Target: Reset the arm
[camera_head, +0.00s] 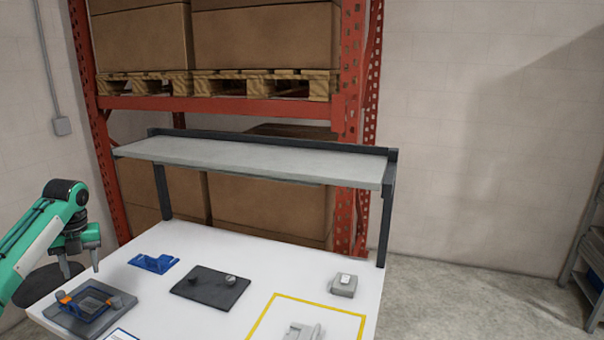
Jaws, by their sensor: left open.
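My left arm (28,252), green and white with dark joints, comes in from the left. My left gripper (86,266) points down above the left edge of the white table (210,254). It is open and holds nothing that I can see. Below it lies a grey plate with a blue and orange fixture (88,304); the gripper is apart from it. My right gripper is not in view.
The table also holds a blue bracket (154,263), a dark plate with knobs (210,288), a small grey device (343,285) and a grey part (303,331) inside a yellow outline. A grey shelf (255,158) spans the back. A red rack (215,106) stands behind.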

